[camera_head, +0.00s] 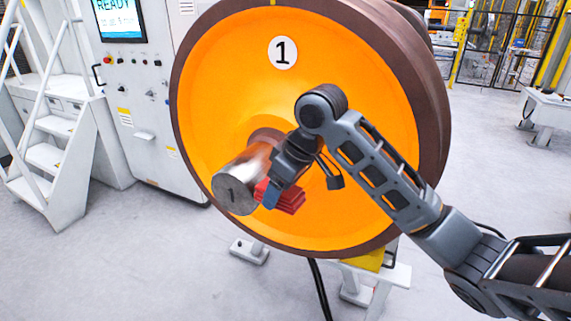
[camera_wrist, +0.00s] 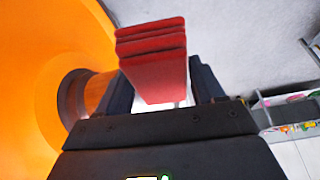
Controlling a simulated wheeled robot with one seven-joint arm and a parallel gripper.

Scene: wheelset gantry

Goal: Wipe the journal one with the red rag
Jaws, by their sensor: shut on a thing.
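The journal (camera_head: 236,182) is a shiny metal stub that sticks out from the middle of the orange wheel marked 1 (camera_head: 225,90). My gripper (camera_head: 271,190) is shut on the folded red rag (camera_head: 287,198). In the head view the rag is at the right side of the journal, close to it; I cannot tell whether they touch. In the wrist view the red rag (camera_wrist: 155,62) stands between the two dark fingers (camera_wrist: 158,95). The wheel's orange face and brown hub ring (camera_wrist: 75,95) are at the left there. The journal's far side is hidden in the head view.
A grey control cabinet (camera_head: 150,110) with a READY screen and white steps (camera_head: 52,150) stand at the left. A white stand (camera_head: 375,285) is below the wheel. A white table (camera_head: 548,108) is at the far right. The floor at the front left is clear.

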